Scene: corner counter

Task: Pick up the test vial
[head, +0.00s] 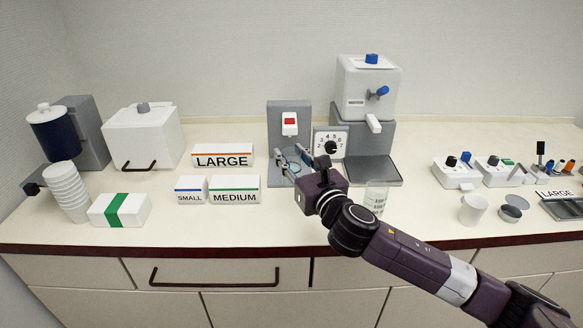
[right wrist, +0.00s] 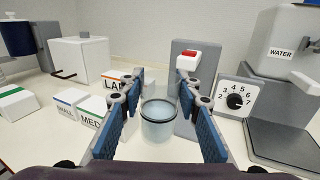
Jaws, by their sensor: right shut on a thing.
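The test vial (right wrist: 162,128) is a clear, round, glassy vessel with a bluish rim, between the finger pads in the right wrist view. My right gripper (right wrist: 158,95) is shut on it. In the head view the right gripper (head: 286,165) is in front of the grey stand with the red switch, and the vial shows there only as a faint bluish ring (head: 293,167). I cannot tell whether the vial's bottom touches the counter. My left gripper is in neither view.
A grey stand with a red switch (head: 289,123) and a numbered dial (head: 331,145) stand close behind the right gripper. A water dispenser (head: 368,90) is behind. A marked clear beaker (head: 376,198) stands beside my right arm. LARGE (head: 222,157), SMALL and MEDIUM (head: 235,190) boxes sit left.

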